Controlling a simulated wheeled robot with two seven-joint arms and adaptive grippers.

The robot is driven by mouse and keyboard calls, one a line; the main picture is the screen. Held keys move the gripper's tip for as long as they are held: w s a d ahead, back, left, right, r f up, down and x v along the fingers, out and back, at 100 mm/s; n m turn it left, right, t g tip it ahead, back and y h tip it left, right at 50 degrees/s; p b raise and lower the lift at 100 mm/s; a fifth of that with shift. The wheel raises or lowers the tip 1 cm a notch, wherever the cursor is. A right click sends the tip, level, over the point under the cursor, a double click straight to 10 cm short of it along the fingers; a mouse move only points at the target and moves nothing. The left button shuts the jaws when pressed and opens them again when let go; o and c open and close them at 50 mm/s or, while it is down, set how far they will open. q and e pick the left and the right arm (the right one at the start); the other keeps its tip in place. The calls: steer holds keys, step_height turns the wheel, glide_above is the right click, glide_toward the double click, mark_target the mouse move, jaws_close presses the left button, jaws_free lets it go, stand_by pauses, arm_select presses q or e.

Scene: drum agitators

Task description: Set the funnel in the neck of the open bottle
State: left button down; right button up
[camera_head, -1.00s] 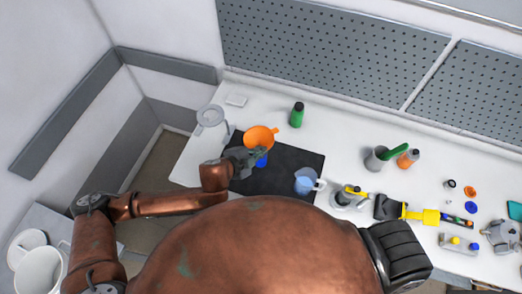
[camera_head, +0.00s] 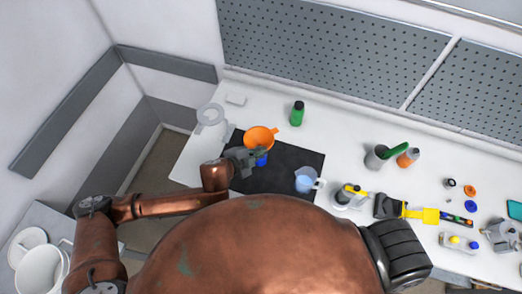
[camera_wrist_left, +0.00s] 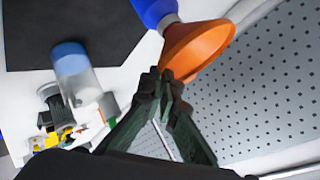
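The orange funnel (camera_head: 260,137) is over the blue bottle (camera_head: 262,160) near the left end of the bench. In the left wrist view the funnel (camera_wrist_left: 200,45) lines up with the neck of the blue bottle (camera_wrist_left: 153,10), its narrow end meeting the pale neck; how deep the stem sits is hidden. My left gripper (camera_head: 258,154) is beside the bottle at the funnel's near side. In the left wrist view its fingertips (camera_wrist_left: 162,76) come together at the funnel's rim and look shut on it. My right gripper is not in view.
A dark mat (camera_head: 285,178) lies under the work area. A green bottle (camera_head: 297,114) stands behind. A grey ring stand (camera_head: 210,116) is at left. Several tools and containers crowd the bench's right side.

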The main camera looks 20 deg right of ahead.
arm_select(q)
steer(key=shift+f, duration=0.1)
steer(key=c, duration=2.7)
jaws_free()
steer(key=shift+o, duration=0.9)
steer(key=o, duration=0.4)
steer(key=shift+o, duration=0.2)
steer(key=o, duration=0.3)
